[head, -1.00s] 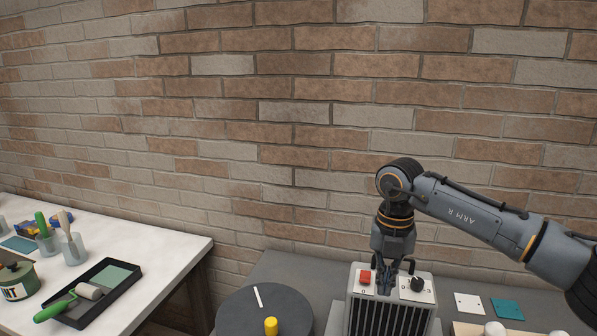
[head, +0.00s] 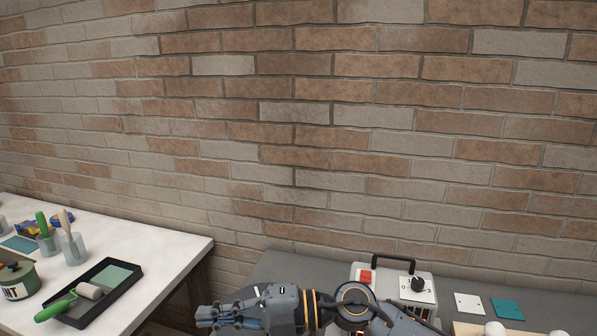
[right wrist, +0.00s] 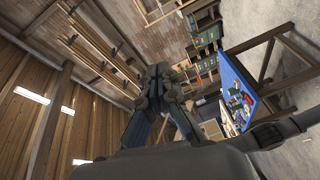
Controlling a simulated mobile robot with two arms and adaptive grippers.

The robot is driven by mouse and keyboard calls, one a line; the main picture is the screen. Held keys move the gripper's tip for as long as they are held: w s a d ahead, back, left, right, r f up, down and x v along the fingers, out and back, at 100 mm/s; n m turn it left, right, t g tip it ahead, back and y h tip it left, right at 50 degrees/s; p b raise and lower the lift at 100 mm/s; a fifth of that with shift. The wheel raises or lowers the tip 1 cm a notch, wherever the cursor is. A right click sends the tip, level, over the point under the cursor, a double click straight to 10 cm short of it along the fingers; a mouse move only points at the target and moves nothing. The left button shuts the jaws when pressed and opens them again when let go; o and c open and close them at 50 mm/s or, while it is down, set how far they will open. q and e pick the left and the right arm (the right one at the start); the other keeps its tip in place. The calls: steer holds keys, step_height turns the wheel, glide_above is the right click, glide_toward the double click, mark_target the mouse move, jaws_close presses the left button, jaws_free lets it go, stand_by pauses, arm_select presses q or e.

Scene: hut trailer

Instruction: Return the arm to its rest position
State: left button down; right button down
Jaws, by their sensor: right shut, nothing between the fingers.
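My right arm shows at the bottom centre of the head view, folded low and pointing left. Its gripper (head: 208,317) is at the left end of the arm, shut and empty, apart from any object. In the right wrist view the gripper (right wrist: 165,72) points out into the room, with nothing held in its fingers. My left gripper is not in view.
A grey heater-like box (head: 420,268) with a red switch (head: 366,276), a black knob (head: 418,284) and a handle stands behind my right arm. A white table (head: 150,245) at left holds a paint tray (head: 115,302) and green roller (head: 60,306). A brick wall closes the back.

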steer(key=w+d+r+m+t+h, duration=0.1)
steer(key=w+d+r+m+t, duration=0.15)
steer(key=d+m+t, duration=0.45)
steer(key=w+d+r+m+t+h, duration=0.1)
steer(key=w+d+m+t, duration=0.2)
steer(key=m+t, duration=0.8)
steer(key=s+d+f+m+g+h, duration=0.2)
steer(key=d+f+m+h, duration=1)
steer(key=d+f+h, duration=0.4)
steer(key=s+d+f+m+g, duration=0.1)
steer(key=s+d+f+g, duration=0.25)
steer(key=s+f, duration=0.35)
steer(key=s+d+f+m+g, duration=0.15)
steer(key=s+f+g, duration=0.3)
steer(key=s, duration=0.55)
steer(key=s+d+f+g, duration=0.35)
steer(key=s+f, duration=0.25)
steer(key=s, duration=0.2)
step_height(320, 180, down, 30)
steer(key=s+f+g+b, duration=0.1)
steer(key=s+b, duration=0.1)
steer(key=b, duration=0.1)
steer(key=s+d+f+g+b, duration=0.1)
steer(key=s+d+f+b, duration=0.1)
steer(key=s+f, duration=1.4)
steer(key=shift+y, duration=0.3)
steer(key=shift+d+n+g, duration=0.1)
steer(key=shift+n+g, duration=0.15)
